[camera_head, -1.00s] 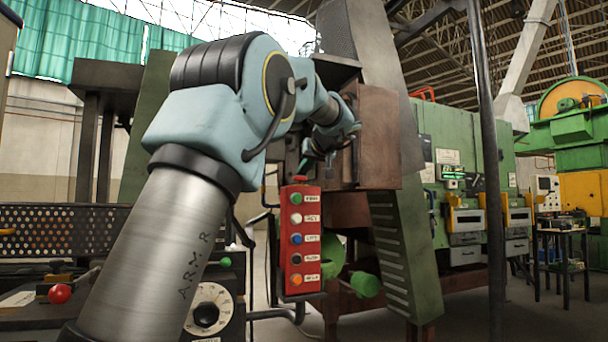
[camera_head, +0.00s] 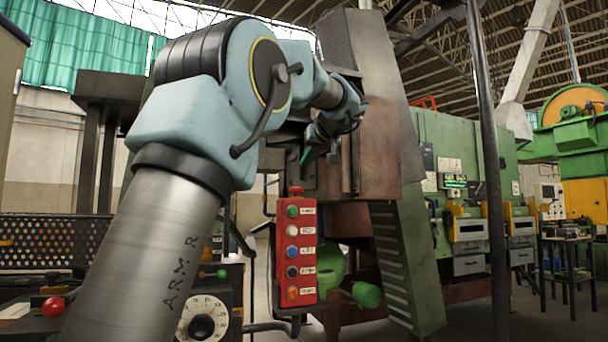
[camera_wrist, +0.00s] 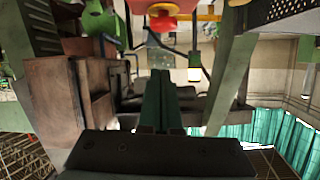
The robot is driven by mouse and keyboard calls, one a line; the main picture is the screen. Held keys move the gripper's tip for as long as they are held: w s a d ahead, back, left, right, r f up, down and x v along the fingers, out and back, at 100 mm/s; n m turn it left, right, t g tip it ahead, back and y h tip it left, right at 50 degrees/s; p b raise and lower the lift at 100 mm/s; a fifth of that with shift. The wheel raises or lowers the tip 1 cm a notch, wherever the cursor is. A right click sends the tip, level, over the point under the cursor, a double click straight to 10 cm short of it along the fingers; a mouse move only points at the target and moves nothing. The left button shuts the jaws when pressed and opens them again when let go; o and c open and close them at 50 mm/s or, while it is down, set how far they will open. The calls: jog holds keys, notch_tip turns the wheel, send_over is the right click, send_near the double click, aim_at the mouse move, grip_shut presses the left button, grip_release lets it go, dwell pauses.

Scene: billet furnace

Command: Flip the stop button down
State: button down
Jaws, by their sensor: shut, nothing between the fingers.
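A red control box (camera_head: 295,262) hangs upright in the middle of the head view, with a column of green, white, blue, dark and orange buttons and small labels beside them. A red knob (camera_head: 296,190) sits on its top; it seems to be the stop button. Its flip position is too small to tell. My gripper (camera_head: 307,156) is above the box, partly hidden by my wrist. In the wrist view its teal fingers (camera_wrist: 160,88) are together and empty. A red rounded part (camera_wrist: 163,20) shows at the top edge there, apart from the fingertips.
A rusty brown furnace housing (camera_head: 377,140) stands close right of my wrist, with a slanted green vented leg (camera_head: 405,265) below. A green cylinder (camera_head: 366,295) juts out right of the box. A dark panel with a white dial (camera_head: 203,318) is at lower left.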

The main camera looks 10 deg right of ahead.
jog(key=v, duration=0.4)
jog(key=shift+s+r+b, duration=0.25)
jog(key=shift+s+b, duration=0.1)
jog(key=shift+b, duration=0.05)
